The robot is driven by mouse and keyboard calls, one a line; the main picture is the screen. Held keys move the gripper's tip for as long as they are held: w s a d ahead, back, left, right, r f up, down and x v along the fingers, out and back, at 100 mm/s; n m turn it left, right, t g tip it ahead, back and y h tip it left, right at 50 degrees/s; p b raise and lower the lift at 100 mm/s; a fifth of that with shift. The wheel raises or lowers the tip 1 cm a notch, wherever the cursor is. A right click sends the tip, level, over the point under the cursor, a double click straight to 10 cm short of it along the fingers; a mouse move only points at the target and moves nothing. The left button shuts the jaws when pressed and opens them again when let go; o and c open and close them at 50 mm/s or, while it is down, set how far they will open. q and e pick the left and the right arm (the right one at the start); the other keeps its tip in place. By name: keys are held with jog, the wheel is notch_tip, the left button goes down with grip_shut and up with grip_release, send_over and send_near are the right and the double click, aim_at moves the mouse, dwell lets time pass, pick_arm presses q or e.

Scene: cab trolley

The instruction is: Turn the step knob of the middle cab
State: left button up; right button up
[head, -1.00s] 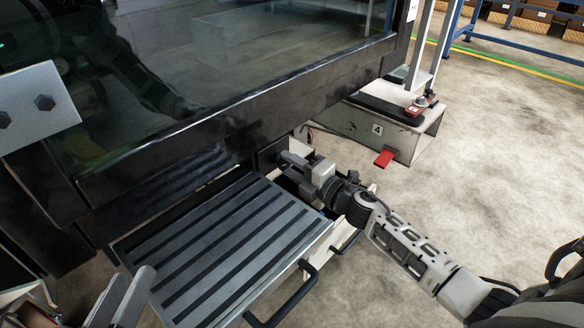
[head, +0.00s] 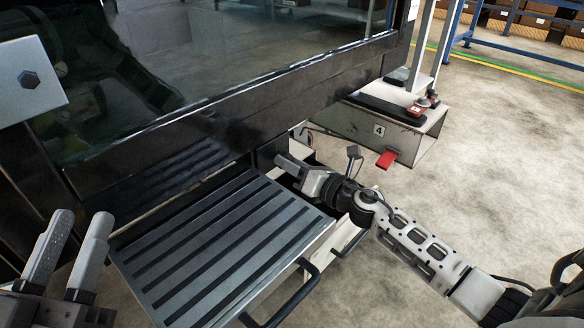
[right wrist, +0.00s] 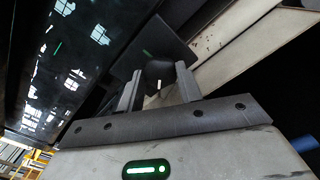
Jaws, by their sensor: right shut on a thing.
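The middle cab (head: 215,125) is black with a large window. Its ribbed grey step (head: 225,250) juts out below. The step knob (right wrist: 160,70) is dark with a small pale mark and sits between my right fingers in the right wrist view. My right gripper (head: 285,164) reaches in beside the step's right side and is shut on the knob; it also shows in the right wrist view (right wrist: 157,84). In the head view the knob is hidden by the gripper. My left gripper (head: 80,220) is open and empty at the lower left, fingers apart, left of the step.
A white base marked 4 (head: 365,130) with a red pedal (head: 387,159) stands behind the right gripper. A metal plate (head: 30,80) with a bolt is at upper left. Concrete floor at right is free.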

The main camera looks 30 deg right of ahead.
pick_arm(q)
jog(key=shift+s+r+m+t+h+b, duration=0.25)
jog(key=shift+r+m+h+b, duration=0.1)
jog(key=shift+r+m+h, duration=0.35)
jog(key=shift+s+r+m+t+h+b, duration=0.1)
jog(key=shift+r+m+t+h+b, duration=0.25)
jog(key=shift+r+m, duration=0.4)
pick_arm(e)
jog(key=shift+f+n, duration=0.1)
jog(key=shift+n, duration=2.2)
pick_arm(q)
jog(key=shift+f, duration=0.15)
jog(key=shift+r+m+h, duration=0.25)
jog(key=shift+m, duration=0.1)
pick_arm(e)
jog(key=o, duration=1)
pick_arm(q)
jog(key=shift+s+d+r+m+h, duration=0.1)
jog(key=shift+s+r+m+h, duration=0.15)
jog(key=shift+m+h, duration=0.25)
pick_arm(e)
jog(key=v, duration=1.6)
